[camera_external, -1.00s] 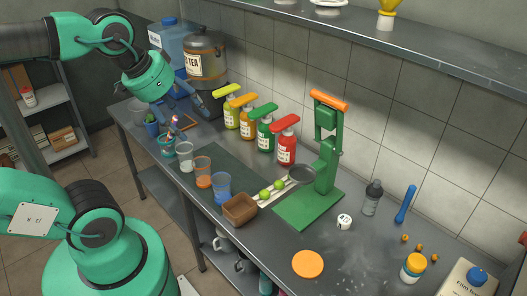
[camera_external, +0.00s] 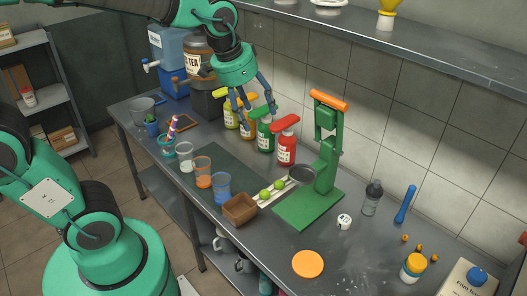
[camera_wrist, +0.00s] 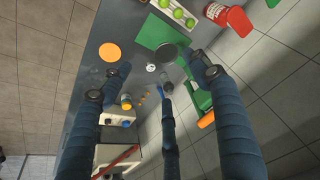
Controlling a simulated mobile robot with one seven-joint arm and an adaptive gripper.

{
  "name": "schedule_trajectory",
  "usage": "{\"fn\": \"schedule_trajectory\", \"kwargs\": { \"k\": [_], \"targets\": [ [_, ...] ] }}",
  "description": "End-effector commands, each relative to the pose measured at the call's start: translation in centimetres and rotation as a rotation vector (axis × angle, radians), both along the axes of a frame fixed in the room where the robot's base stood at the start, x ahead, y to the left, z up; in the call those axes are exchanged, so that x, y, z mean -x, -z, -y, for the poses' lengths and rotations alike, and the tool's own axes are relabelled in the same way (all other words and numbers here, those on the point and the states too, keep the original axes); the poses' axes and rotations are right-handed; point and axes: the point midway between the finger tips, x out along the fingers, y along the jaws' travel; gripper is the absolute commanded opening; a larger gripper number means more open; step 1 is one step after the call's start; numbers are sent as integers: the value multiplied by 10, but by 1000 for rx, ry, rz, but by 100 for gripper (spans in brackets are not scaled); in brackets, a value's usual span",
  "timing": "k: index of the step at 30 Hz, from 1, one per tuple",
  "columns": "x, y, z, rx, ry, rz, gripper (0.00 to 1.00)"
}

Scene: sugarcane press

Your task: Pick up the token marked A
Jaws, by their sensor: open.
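No letter A can be read in either view. A small white round piece with dark marks (camera_external: 344,222) stands on the bench right of the green press. It also shows in the wrist view (camera_wrist: 151,67). Several small orange-brown pieces (camera_external: 419,247) lie further right, too small to read. They also show in the wrist view (camera_wrist: 146,91), between my fingers. My gripper (camera_external: 256,112) is open and empty, raised by the coloured bottles at the back of the bench. In the wrist view its blue fingers are spread wide.
The green press (camera_external: 325,160) with an orange handle stands mid-bench. A grey bottle (camera_external: 372,198), a blue rod (camera_external: 405,204), an orange-lidded jar (camera_external: 413,267) and a white container (camera_external: 466,281) surround the small pieces. An orange disc (camera_external: 308,264) lies at the front. A shelf (camera_external: 420,60) overhangs the bench.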

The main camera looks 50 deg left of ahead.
Motion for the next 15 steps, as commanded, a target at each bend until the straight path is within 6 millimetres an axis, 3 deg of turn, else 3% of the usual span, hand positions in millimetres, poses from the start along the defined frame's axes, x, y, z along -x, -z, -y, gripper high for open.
{"fn": "schedule_trajectory", "kwargs": {
  "k": [15],
  "targets": [
    [-110, 80, 73, -42, 170, -103, 62]
  ]
}}
